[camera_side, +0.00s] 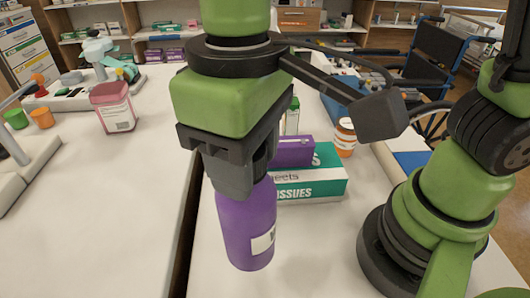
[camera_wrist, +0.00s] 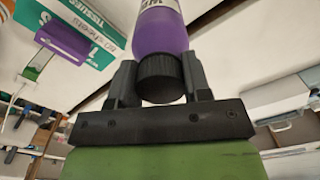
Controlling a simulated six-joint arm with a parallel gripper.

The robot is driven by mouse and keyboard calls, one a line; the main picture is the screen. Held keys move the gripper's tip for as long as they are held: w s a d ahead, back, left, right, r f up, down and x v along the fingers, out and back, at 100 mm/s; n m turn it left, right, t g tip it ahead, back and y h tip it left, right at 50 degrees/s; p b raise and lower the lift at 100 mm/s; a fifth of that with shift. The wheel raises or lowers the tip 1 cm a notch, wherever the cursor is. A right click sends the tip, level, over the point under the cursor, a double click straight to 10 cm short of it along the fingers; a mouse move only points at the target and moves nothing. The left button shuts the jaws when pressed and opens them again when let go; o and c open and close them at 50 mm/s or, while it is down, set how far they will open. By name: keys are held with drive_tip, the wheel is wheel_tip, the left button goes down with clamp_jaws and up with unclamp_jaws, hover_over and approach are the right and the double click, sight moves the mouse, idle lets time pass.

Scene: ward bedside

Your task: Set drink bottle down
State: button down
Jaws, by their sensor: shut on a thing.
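The drink bottle (camera_side: 249,226) is purple with a white label and hangs upright below my gripper (camera_side: 241,180) in the side view. In the wrist view the bottle (camera_wrist: 160,32) has a black cap, and the fingers of my gripper (camera_wrist: 158,80) are shut on that cap from both sides. The bottle is over the near part of the white table (camera_side: 310,255). Whether its base touches the table cannot be told.
A teal tissue box (camera_side: 318,187) with a purple box (camera_side: 293,152) on it stands behind the bottle. An orange pill bottle (camera_side: 345,137) and a green-capped bottle (camera_side: 292,117) are farther back. A pink container (camera_side: 113,107) stands on the left table (camera_side: 110,190). A gap separates the tables.

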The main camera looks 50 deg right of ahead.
sight(248, 209)
wheel_tip(248, 209, down, 8)
drive_tip(key=shift+r, duration=0.15)
idle(0.4)
